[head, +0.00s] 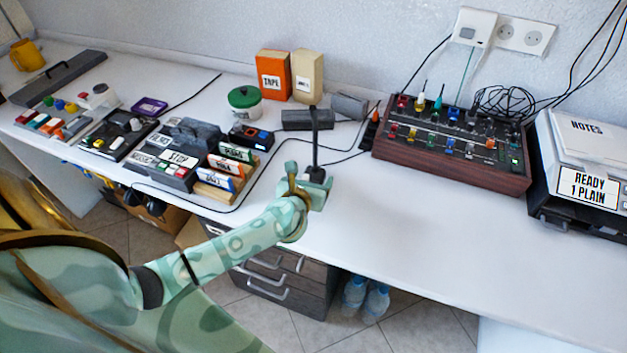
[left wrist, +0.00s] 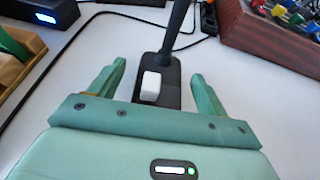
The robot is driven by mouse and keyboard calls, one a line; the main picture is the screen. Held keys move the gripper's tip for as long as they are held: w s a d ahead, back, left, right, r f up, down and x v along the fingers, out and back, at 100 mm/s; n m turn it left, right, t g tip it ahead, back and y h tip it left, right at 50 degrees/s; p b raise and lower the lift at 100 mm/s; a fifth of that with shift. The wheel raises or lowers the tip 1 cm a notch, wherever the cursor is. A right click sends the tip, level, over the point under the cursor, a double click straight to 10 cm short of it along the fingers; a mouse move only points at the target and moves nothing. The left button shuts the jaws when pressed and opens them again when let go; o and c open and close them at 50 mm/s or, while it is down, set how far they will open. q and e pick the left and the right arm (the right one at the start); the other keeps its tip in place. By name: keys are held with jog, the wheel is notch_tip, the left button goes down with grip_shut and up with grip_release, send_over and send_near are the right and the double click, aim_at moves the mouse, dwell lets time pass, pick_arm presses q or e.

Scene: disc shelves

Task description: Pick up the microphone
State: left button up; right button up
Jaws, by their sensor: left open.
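The microphone (head: 315,145) stands upright on the white desk as a thin dark stem on a small black base. In the left wrist view its stem (left wrist: 180,22) rises out of the top of the picture, and a white block shows on its base. My left gripper (head: 309,183) is open at the microphone's base. In the left wrist view the two green fingers (left wrist: 158,74) lie on either side of the base, with a gap on each side. The microphone's top is outside the wrist view. My right gripper is not in view.
A wood-sided mixer (head: 450,160) stands to the right, with a printer-like box (head: 590,185) beyond it. Cartridges in a wooden rack (head: 218,190) and a green-lidded jar (head: 245,103) are to the left. A black cable (head: 262,165) runs nearby. The front right desk is clear.

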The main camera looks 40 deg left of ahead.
pick_arm(q)
jog(key=shift+x, duration=0.8)
jog(key=shift+d, duration=0.1)
jog(key=c, duration=1.3)
jog(key=shift+o, duration=0.2)
jog(key=shift+r, duration=0.15)
